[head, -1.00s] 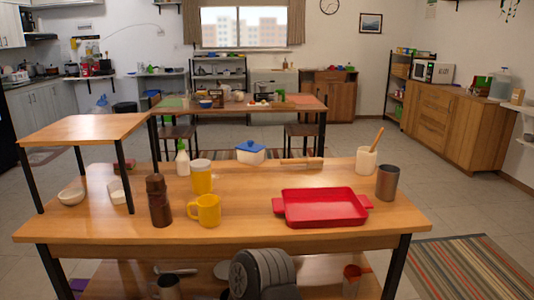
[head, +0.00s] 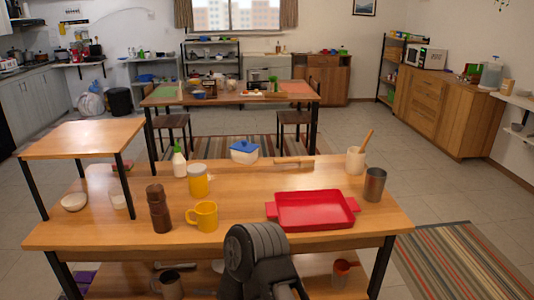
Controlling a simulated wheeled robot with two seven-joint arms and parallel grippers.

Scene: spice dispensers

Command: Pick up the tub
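A small white tub with a blue lid (head: 244,152) stands upright near the back edge of the wooden table, left of a rolling pin (head: 294,162). Nothing touches it, and its front is unobstructed. A dark grey ribbed part of my own arm rises at the bottom middle of the head view, in front of the table. Neither gripper's fingers can be made out in the view.
Near the tub stand a yellow jar with a white lid (head: 198,182) and a white bottle with a green cap (head: 179,161). A yellow mug (head: 203,217), brown grinder (head: 159,209), red tray (head: 313,210), utensil crock (head: 355,161) and metal cup (head: 374,185) share the table (head: 255,215).

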